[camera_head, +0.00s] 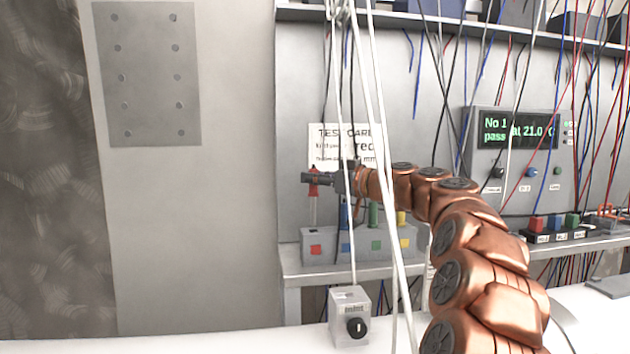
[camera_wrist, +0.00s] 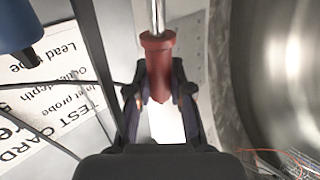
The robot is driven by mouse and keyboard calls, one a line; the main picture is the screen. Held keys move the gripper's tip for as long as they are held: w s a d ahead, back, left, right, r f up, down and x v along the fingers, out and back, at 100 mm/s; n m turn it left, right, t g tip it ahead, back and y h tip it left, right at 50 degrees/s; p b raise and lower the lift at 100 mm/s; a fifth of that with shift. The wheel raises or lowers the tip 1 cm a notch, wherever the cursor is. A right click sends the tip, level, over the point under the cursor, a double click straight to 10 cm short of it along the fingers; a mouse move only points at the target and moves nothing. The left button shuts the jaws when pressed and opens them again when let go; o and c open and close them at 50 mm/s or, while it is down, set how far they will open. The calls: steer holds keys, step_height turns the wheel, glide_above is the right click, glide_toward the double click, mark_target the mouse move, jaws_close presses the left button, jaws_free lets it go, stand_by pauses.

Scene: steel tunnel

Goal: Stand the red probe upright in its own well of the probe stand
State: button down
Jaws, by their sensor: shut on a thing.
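The red probe (camera_head: 313,187) has a red handle and a pale metal rod. My gripper (camera_head: 318,179) is shut on its handle, and the probe hangs about upright with the rod downward. In the wrist view the red handle (camera_wrist: 158,70) sits between the two fingers, and the rod runs out of the top edge. The grey probe stand (camera_head: 331,252) is on the bench below, with red, blue, green and yellow squares on its front. The rod is over the red-marked end; I cannot tell whether its tip is inside a well. The blue probe (camera_head: 345,215), green probe (camera_head: 374,213) and yellow probe (camera_head: 401,217) stand in it.
A test card (camera_head: 334,136) is on the wall behind my gripper. White cords (camera_head: 377,100) hang in front of my arm and the stand. A small grey box (camera_head: 349,303) with a black knob stands in front. A meter (camera_head: 520,150) reads "No 1 pass" at right.

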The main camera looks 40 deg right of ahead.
mark_target(315, 200)
steer(key=shift+f+b, duration=2.8)
steer(key=shift+b, duration=0.4)
stand_by(0.3)
steer(key=shift+r, duration=0.1)
steer(key=shift+r+p, duration=1)
steer(key=shift+r, duration=1.15)
steer(key=shift+r, duration=0.1)
steer(key=shift+b, duration=0.95)
stand_by(1.2)
